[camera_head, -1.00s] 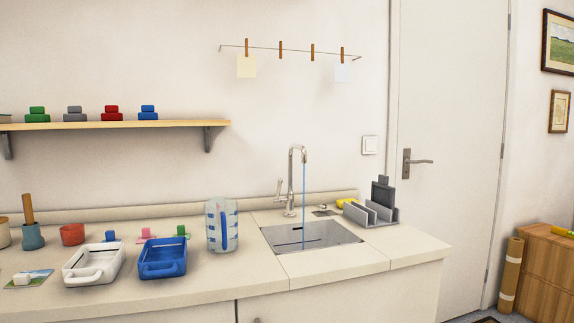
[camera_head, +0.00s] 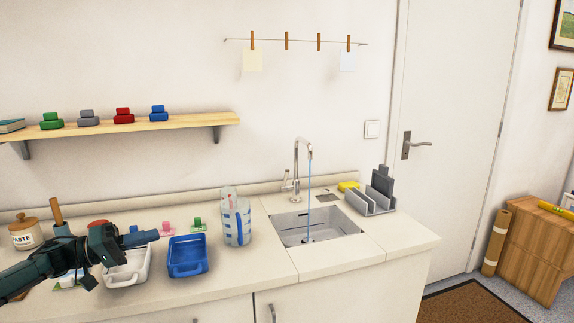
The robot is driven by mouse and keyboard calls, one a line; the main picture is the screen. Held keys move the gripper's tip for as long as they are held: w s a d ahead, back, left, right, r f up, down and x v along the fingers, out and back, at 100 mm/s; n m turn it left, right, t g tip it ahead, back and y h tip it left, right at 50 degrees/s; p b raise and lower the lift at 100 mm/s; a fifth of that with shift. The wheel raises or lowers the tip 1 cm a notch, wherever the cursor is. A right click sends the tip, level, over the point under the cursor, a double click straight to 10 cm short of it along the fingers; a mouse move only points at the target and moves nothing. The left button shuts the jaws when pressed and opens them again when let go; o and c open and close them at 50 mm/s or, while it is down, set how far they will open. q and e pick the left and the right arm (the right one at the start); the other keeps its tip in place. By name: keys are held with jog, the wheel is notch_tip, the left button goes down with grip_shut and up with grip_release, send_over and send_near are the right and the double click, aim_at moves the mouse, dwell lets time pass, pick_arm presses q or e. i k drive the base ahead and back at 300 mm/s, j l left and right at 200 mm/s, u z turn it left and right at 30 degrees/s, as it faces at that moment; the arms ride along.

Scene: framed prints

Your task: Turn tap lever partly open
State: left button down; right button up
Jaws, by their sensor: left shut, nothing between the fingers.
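The silver tap (camera_head: 296,165) stands behind the sink, with a tall curved spout. Its small lever (camera_head: 286,178) is on the left side of the tap body and points up. A thin blue stream of water (camera_head: 309,200) falls from the spout into the sink basin (camera_head: 318,236). My left gripper (camera_head: 138,240) comes in from the left, above the white tray, far to the left of the tap and apart from it. It is shut and empty, pointing right. My right gripper is not in view.
A patterned jug (camera_head: 236,222) stands left of the sink, between my left gripper and the tap. A blue tray (camera_head: 187,262) and white tray (camera_head: 128,272) lie on the counter. A grey rack (camera_head: 370,201) and yellow sponge (camera_head: 348,186) are right of the tap.

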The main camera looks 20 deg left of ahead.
aim_at(282, 188)
jog(key=i, duration=1.7)
